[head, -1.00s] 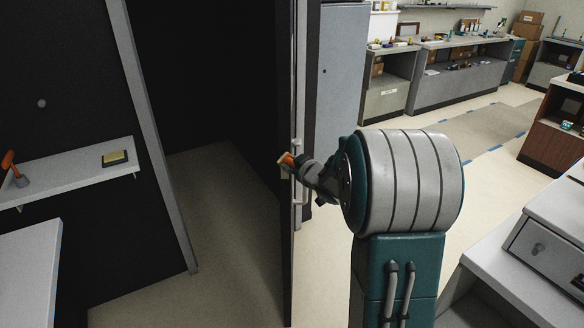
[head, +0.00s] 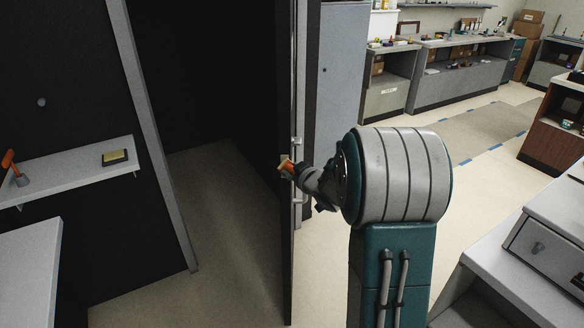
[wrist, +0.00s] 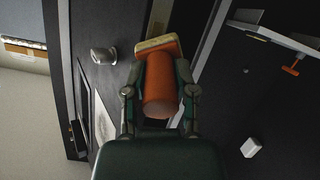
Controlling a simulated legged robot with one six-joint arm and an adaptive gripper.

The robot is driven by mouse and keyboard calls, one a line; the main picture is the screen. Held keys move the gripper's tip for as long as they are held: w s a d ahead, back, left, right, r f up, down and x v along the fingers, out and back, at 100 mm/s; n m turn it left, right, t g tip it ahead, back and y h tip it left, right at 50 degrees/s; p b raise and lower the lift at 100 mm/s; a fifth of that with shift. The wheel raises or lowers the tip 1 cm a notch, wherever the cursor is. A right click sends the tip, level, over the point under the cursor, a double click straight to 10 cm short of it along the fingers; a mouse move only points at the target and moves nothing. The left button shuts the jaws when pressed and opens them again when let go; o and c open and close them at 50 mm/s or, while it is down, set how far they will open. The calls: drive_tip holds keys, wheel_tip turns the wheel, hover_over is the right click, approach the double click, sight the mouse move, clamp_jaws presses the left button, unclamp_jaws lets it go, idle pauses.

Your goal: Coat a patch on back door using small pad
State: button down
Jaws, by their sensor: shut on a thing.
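My gripper (head: 296,169) is shut on the orange handle (wrist: 162,88) of a small pad. The pad's pale cream face (wrist: 156,44) points away from my gripper. In the wrist view the dark door panel (wrist: 92,82) with a metal handle (wrist: 103,55) lies left of the pad. I cannot tell whether the pad touches the door. No coated patch can be made out.
A wall shelf (head: 75,168) on the left holds a dark tray with a yellow block (head: 115,156) and an orange-handled tool (head: 12,168). A dark doorway opens between. A pale counter (head: 535,265) stands at the right. The floor behind my arm is clear.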

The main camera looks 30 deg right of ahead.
idle(0.3)
drive_tip(key=shift+f, duration=1.25)
wheel_tip(320, 180, down, 2)
drive_tip(key=shift+f, duration=0.25)
drive_tip(key=shift+s, duration=0.1)
drive_tip(key=shift+s+a, duration=0.5)
drive_tip(key=shift+s, duration=0.35)
drive_tip(key=shift+s+a, duration=0.5)
drive_tip(key=shift+s, duration=0.3)
drive_tip(key=shift+s+a, duration=0.5)
drive_tip(key=shift+s, duration=0.35)
drive_tip(key=shift+s, duration=0.1)
